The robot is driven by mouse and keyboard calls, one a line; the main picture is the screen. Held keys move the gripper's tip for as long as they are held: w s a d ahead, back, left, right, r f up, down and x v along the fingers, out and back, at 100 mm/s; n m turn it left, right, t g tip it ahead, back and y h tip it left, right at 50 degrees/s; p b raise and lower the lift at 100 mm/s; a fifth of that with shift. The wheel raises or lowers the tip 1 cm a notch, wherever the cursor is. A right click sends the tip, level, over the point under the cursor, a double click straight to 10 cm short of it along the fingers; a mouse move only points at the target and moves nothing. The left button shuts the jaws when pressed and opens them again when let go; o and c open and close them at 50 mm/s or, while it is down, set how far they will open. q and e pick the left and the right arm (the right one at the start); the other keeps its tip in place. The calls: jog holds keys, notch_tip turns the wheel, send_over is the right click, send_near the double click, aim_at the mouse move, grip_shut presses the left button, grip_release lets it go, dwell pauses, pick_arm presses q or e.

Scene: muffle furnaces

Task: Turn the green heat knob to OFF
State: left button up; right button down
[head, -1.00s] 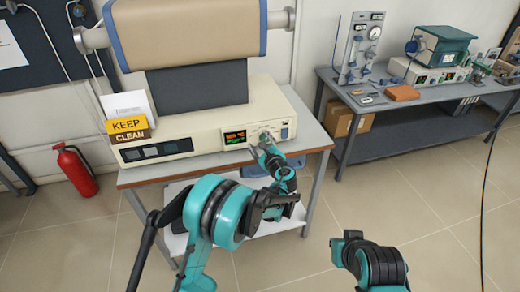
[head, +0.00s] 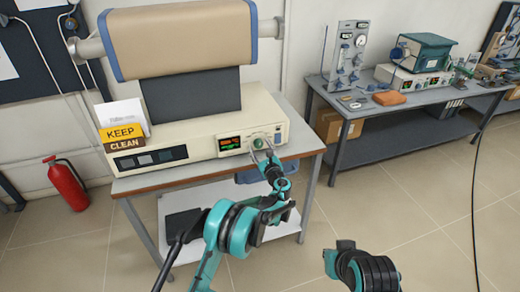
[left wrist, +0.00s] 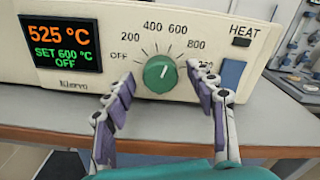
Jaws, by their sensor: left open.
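The green heat knob (left wrist: 160,74) is on the cream front panel of the furnace; it also shows small in the head view (head: 259,143). Its white mark points nearly straight up, between the 400 and 600 labels. OFF is printed to the knob's left. My left gripper (left wrist: 163,79) is open, with one finger on each side of the knob. Gaps show between the fingertips and the knob; in the head view the gripper (head: 264,155) is at the panel. The display (left wrist: 60,44) reads 525 °C, SET 600 °C, OFF. My right gripper is not visible.
A blue switch (left wrist: 232,72) under the HEAT label is close to the right finger. The furnace stands on a table (head: 300,145) with a lower shelf. A yellow KEEP CLEAN sign (head: 123,132) is at its left end. A second bench (head: 350,110) stands right.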

pick_arm(q)
jog(key=shift+w, duration=0.15)
jog(key=c, duration=1.2)
jog(key=shift+o, duration=0.2)
